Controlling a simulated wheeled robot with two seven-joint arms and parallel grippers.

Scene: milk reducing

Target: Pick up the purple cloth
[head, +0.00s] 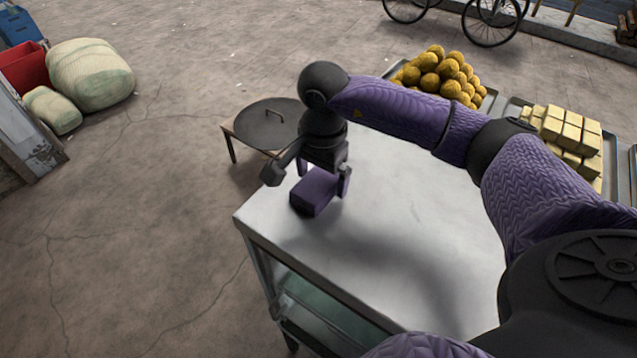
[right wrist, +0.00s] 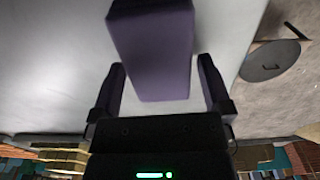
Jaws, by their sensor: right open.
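The purple cloth (head: 314,192) looks like a folded block and lies on the light metal table (head: 420,240), near its far left corner. My right gripper (head: 324,180) is right above it, pointing down, with its fingers spread on either side of the cloth. In the right wrist view, the cloth (right wrist: 155,50) reaches in between the two open fingers (right wrist: 160,85), with a visible gap on each side. My left gripper is not in view.
A low table with a round dark lid (head: 268,124) stands just beyond the table's far left edge. A tray of yellow round items (head: 440,75) and stacked pale yellow blocks (head: 570,135) are at the back right. The table's middle is clear.

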